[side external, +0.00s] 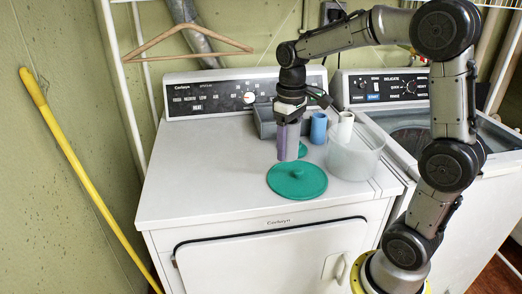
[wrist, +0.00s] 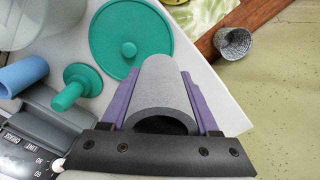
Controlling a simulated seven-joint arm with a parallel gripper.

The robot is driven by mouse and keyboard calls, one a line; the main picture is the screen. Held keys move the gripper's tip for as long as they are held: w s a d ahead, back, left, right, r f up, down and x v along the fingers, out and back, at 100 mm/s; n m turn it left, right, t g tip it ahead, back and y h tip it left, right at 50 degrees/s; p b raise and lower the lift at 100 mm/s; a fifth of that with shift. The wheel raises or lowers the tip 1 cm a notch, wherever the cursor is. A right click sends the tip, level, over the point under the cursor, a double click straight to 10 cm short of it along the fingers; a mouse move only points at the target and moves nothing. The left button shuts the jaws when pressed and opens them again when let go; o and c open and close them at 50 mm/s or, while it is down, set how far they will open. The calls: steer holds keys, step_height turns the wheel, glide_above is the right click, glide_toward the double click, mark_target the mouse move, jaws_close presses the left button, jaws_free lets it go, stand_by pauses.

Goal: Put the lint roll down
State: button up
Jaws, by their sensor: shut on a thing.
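The lint roll, a grey hollow cylinder (wrist: 162,88), is held lengthwise between the purple fingers of my gripper (wrist: 163,98) in the wrist view. My gripper (side external: 288,143) is shut on it and points straight down over the white dryer top (side external: 215,185) in the side view. There the purple fingers cover most of the roll. Their lower end is just behind the round green lid (side external: 297,180). I cannot tell whether the roll touches the dryer top.
A small green knobbed piece (wrist: 78,88) lies beside the lid. A blue tube (side external: 318,128), a white tube (side external: 345,126), a clear tub (side external: 353,160) and a grey tray (side external: 265,122) stand close by. The dryer top's left side is clear.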

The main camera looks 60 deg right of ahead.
steer(key=s+d+r, duration=0.2)
steer(key=m, duration=0.1)
glide_above(267, 164)
steer(key=f, duration=0.9)
steer(key=shift+s+a+f, duration=0.1)
steer(key=shift+s+f, duration=0.1)
steer(key=shift+w+f, duration=0.15)
steer(key=shift+f, duration=0.8)
steer(key=shift+w+f, duration=0.1)
steer(key=shift+f, duration=0.8)
steer(key=shift+f, duration=0.1)
steer(key=o, duration=1.3)
steer(key=shift+o, duration=0.2)
